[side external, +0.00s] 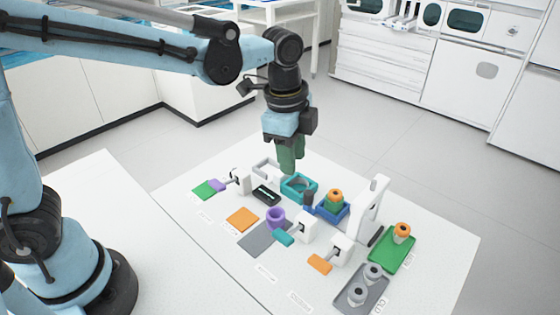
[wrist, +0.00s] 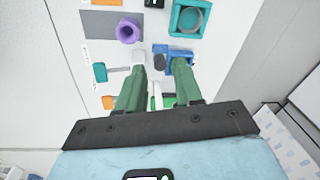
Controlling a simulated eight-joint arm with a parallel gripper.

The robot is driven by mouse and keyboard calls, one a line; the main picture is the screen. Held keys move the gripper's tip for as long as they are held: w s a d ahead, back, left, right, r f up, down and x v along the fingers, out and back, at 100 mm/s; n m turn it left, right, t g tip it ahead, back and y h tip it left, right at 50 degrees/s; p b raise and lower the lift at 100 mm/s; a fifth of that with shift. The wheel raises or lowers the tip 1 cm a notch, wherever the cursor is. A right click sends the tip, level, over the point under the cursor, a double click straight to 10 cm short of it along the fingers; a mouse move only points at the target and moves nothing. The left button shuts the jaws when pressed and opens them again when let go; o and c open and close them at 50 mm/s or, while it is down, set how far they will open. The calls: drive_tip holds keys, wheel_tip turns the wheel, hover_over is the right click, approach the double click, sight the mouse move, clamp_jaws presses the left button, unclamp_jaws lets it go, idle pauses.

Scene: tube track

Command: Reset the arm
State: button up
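My gripper (side external: 289,168) hangs above the far part of the white work table, fingers pointing down. In the wrist view its two green fingers (wrist: 158,68) are apart with nothing between them, so it is open and empty. Below it in the side view is a teal square holder (side external: 299,187) with a round recess. The teal holder (wrist: 190,17) and blue tray (wrist: 183,60) also show in the wrist view.
A purple cup (side external: 276,218) stands on a grey mat (side external: 257,241). A tall white stand (side external: 371,205), a green tray (side external: 390,250) and a grey tray (side external: 358,301) are at the right. Green and orange mats (side external: 242,218) lie left. White cabinets stand behind.

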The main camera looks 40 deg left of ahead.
drive_tip(key=s+a+n+t, duration=0.2)
drive_tip(key=s+a+n, duration=0.1)
drive_tip(key=a+n, duration=0.1)
drive_tip(key=s+a+n+t, duration=0.2)
drive_tip(key=s+a+n, duration=0.1)
drive_tip(key=a+n, duration=0.1)
drive_tip(key=s+a+n+t, duration=0.1)
drive_tip(key=s+a+n, duration=0.2)
drive_tip(key=n, duration=0.3)
drive_tip(key=shift+s+a+r+n+t, duration=0.2)
drive_tip(key=shift+s+a+n+t, duration=0.1)
drive_tip(key=shift+a+t, duration=0.15)
